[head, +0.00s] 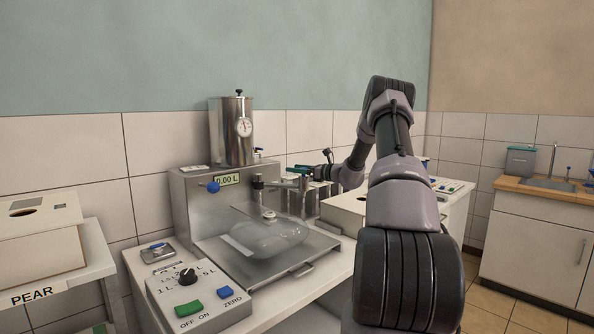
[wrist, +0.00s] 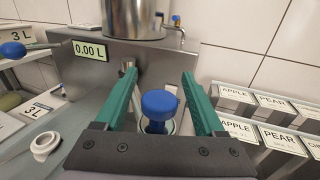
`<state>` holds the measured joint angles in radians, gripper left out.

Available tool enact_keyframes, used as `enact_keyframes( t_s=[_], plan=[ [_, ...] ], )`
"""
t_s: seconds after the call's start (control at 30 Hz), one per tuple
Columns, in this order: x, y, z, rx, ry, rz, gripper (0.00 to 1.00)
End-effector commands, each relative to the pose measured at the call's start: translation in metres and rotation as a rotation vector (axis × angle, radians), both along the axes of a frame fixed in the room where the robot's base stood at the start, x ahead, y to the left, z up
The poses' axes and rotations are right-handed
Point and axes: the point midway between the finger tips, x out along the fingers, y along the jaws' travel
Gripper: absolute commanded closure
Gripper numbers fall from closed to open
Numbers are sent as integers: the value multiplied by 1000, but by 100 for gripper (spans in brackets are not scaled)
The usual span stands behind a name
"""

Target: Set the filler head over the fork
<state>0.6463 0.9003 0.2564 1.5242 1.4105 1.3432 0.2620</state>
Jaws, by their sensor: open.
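A blue-topped piece (wrist: 160,104), which looks like the filler head, stands upright between my fingers in the wrist view; its lower part is largely hidden. My gripper (wrist: 164,95) is open around it, with a gap on each side; I cannot tell any contact. In the head view, my gripper (head: 312,170) is at the right of the filling machine (head: 190,215), beside a metal swing arm. A clear pouch (head: 268,238) lies on the machine's tray (head: 318,246). Its pale spout (head: 268,214) sits on top; the wrist view shows a white ring (wrist: 45,146). I cannot make out the fork clearly.
A steel tank (head: 232,130) stands on the machine, whose display (head: 228,180) reads 0.00 L. A blue knob (head: 213,187) is on its front. A control box (head: 195,297) stands before it. Labelled metal bins (wrist: 255,100) are close on the right. A PEAR box (head: 38,232) is at left.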

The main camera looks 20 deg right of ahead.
Motion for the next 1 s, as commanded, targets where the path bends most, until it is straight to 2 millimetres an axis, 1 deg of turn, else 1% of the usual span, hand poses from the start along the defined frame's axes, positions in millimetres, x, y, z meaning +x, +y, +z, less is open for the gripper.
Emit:
enact_keyframes(
  t_s=[0.17, 0.27, 0.3, 0.37, 1.0],
  plan=[
    [0, 0, 0, 0, 0, 0, 29],
    [0, 0, 0, 0, 0, 0, 63],
    [0, 0, 0, 0, 0, 0, 78],
    [0, 0, 0, 0, 0, 0, 100],
    [0, -1, 0, 0, 0, 0, 100]
  ],
)
